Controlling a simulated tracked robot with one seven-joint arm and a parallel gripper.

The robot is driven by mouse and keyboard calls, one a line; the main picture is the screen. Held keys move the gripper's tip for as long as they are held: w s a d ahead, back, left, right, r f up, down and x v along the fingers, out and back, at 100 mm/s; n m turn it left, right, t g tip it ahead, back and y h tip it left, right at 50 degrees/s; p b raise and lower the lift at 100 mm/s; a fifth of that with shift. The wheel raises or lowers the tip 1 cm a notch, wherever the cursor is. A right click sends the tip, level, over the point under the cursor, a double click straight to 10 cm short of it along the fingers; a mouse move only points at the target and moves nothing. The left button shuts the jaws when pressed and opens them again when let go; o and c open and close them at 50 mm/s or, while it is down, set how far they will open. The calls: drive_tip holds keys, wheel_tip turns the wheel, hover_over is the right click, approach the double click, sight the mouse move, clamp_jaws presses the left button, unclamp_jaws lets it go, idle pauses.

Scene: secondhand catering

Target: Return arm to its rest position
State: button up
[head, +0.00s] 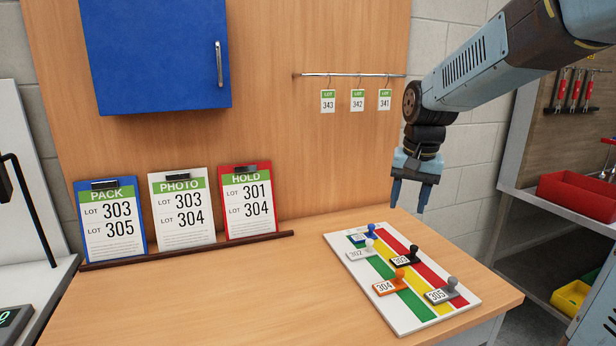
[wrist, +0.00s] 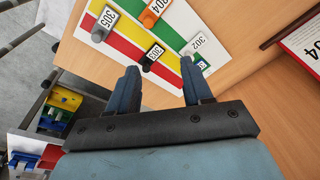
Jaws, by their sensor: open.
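My gripper (head: 409,192) hangs from my arm at the right in the head view, fingers pointing down, above and behind the striped board's right rear side. It is open and empty; both fingers also show in the wrist view (wrist: 160,88), apart with nothing between them. The white board (head: 400,322) has green, yellow and red stripes and lies on the wooden table (head: 200,305). On it stand a blue piece (head: 370,230), a white piece 302 (head: 362,253), a black piece 303 (head: 405,257), an orange piece 304 (head: 389,286) and a grey piece 305 (head: 441,295).
PACK (head: 110,237), PHOTO (head: 181,229) and HOLD (head: 245,217) clipboards lean on the back panel. A blue cabinet (head: 150,50) and a rail (head: 345,75) with three tags hang above. A red bin (head: 578,195) stands on a shelf at right. The table's left front is clear.

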drive_tip(key=s+d+r+n+t, duration=0.1)
drive_tip(key=s+r+n+t, duration=0.1)
drive_tip(key=s, duration=1.6)
drive_tip(key=shift+s+d+n+t, duration=0.3)
drive_tip(key=shift+d+n+t, duration=0.1)
drive_tip(key=shift+n+t, duration=0.5)
